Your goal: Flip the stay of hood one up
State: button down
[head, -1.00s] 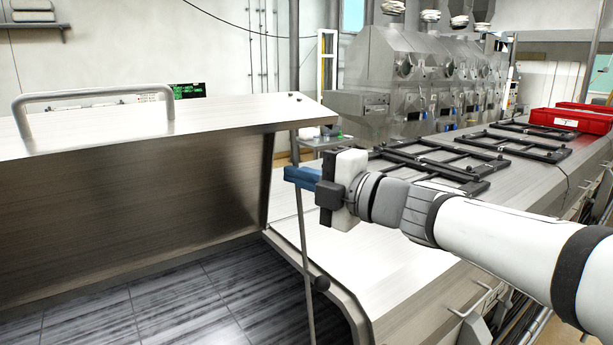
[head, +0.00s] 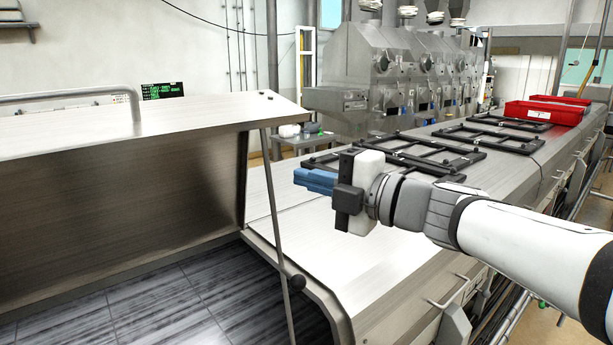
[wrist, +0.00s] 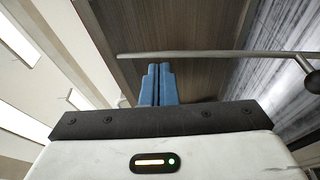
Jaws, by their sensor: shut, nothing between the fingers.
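Hood one (head: 130,185) stands raised at the left, a steel lid with a bar handle (head: 70,98) on top. Its stay (head: 274,205), a thin grey rod, runs from the lid's right corner steeply down past the hood's opening, with a dark knob (head: 297,283) low on it. My gripper (head: 298,181) has blue fingers, pressed together and empty, just right of the rod in the head view and pointing left. In the wrist view the shut fingers (wrist: 158,66) point at the stay (wrist: 220,54), which crosses just past their tips. The rod's lower end is out of view.
A dark slatted bed (head: 130,300) lies under the lid. A steel counter (head: 400,250) extends right, with several black frames (head: 495,138) and red bins (head: 535,113) on it. Grey machines (head: 390,75) stand behind. There is free space above the counter around my gripper.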

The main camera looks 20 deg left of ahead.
jog(key=w+d+f+m+t+h+b, duration=0.1)
jog(key=w+d+m+t+h, duration=0.2)
jog(key=d+m+t, duration=0.3)
jog(key=w+d+f+m+t+h, duration=0.25)
jog(key=d+m+t, duration=0.2)
jog(key=d, duration=0.35)
jog(key=w+d+f+m+h+b, duration=0.1)
jog(key=d+f+m+h, duration=0.7)
jog(key=d+m+h, duration=0.3)
jog(key=s+d+f+m+g+h+b, duration=0.1)
jog(key=s+d+f+m+g, duration=0.25)
jog(key=f, duration=0.25)
jog(key=s+d+f+m+g+h, duration=0.2)
jog(key=s+d+f+m+g, duration=0.15)
jog(key=s+f, duration=0.2)
jog(key=s+f+m+g+y, duration=0.2)
jog(key=s+f+m+g, duration=0.2)
jog(key=s+f, duration=0.4)
jog(key=shift+s+a+b, duration=0.2)
jog(key=shift+s+b, duration=0.25)
jog(key=shift+s, duration=0.55)
